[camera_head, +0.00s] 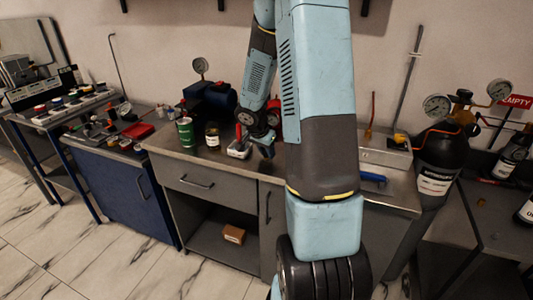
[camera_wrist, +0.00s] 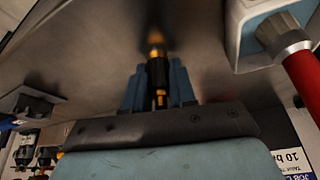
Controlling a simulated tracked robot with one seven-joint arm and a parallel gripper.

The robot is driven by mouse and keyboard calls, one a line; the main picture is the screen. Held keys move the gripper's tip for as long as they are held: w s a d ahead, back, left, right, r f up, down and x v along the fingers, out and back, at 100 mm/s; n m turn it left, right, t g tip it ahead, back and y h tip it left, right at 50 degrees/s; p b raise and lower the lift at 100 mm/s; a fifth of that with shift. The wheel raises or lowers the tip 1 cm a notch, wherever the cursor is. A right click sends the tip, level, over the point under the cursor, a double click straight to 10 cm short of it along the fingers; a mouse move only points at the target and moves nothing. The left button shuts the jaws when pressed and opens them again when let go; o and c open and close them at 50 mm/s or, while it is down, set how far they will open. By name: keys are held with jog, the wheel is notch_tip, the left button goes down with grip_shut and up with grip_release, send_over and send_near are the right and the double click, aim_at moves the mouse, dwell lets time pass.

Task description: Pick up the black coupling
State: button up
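In the wrist view the black coupling (camera_wrist: 158,74), a dark cylinder with brass-coloured ends, sits between the two blue fingers of my gripper (camera_wrist: 160,84). The fingers flank it closely on both sides with no clear gap, so my gripper looks shut on it. Its far brass end points toward the grey metal worktop, where a dark blurred reflection shows. I cannot tell whether it touches the worktop. In the head view my gripper (camera_head: 265,148) is low over the middle bench, and the coupling cannot be made out there.
A pale block with a red-handled tool (camera_wrist: 302,70) is close on the right in the wrist view. A green can (camera_head: 186,133) and a brown jar (camera_head: 212,136) stand left of my gripper on the bench (camera_head: 185,160). A black gas cylinder (camera_head: 440,165) stands at the right.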

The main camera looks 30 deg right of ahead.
grip_shut()
jog(key=shift+r, duration=0.1)
